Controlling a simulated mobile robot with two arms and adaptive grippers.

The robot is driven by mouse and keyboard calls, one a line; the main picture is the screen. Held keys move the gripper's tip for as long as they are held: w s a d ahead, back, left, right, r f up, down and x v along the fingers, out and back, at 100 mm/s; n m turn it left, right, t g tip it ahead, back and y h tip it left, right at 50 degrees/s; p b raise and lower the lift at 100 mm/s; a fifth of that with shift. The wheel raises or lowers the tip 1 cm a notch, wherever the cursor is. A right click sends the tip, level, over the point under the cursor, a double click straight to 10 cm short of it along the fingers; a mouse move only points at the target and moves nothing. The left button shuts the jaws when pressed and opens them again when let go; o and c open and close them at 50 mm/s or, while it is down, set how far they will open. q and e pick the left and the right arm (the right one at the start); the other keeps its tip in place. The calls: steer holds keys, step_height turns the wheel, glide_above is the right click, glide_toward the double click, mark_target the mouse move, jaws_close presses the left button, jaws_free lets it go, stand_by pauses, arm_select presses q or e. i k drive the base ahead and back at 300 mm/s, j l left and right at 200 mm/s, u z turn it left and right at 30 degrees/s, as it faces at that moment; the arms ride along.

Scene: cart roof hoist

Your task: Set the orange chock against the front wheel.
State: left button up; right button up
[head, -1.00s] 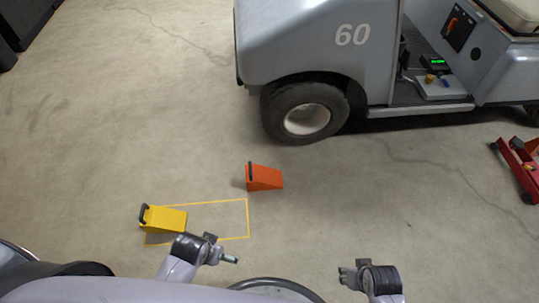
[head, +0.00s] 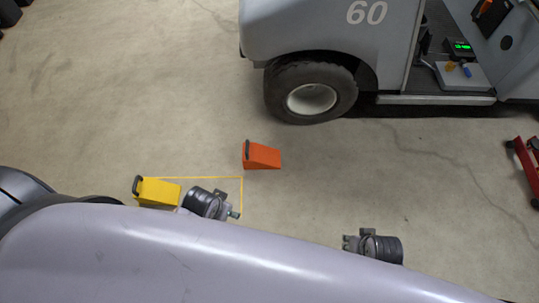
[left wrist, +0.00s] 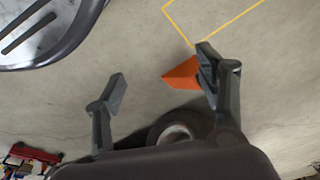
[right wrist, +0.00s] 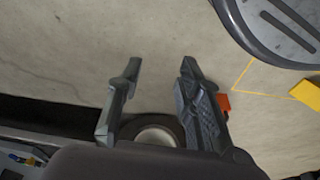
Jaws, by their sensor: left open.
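The orange chock (head: 262,157) lies on the floor in the head view, below and left of the cart's front wheel (head: 311,92), with a clear gap between them. The chock also shows in the left wrist view (left wrist: 180,75), partly hidden by a finger, and in the right wrist view (right wrist: 224,103), mostly hidden. My left gripper (left wrist: 163,78) is open and empty; in the head view it is below and left of the chock. My right gripper (right wrist: 159,70) is open and empty; in the head view (head: 348,243) it is lower right of the chock.
A yellow chock (head: 158,192) sits at the left of a yellow floor outline (head: 242,190). The grey cart (head: 310,30) stands at the top right. A red object (head: 528,165) is at the right edge. The floor between chock and wheel is clear.

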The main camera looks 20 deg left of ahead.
mark_target(255, 156)
steer(key=i+l+u, duration=0.8)
steer(key=l, duration=0.2)
steer(key=u, duration=0.4)
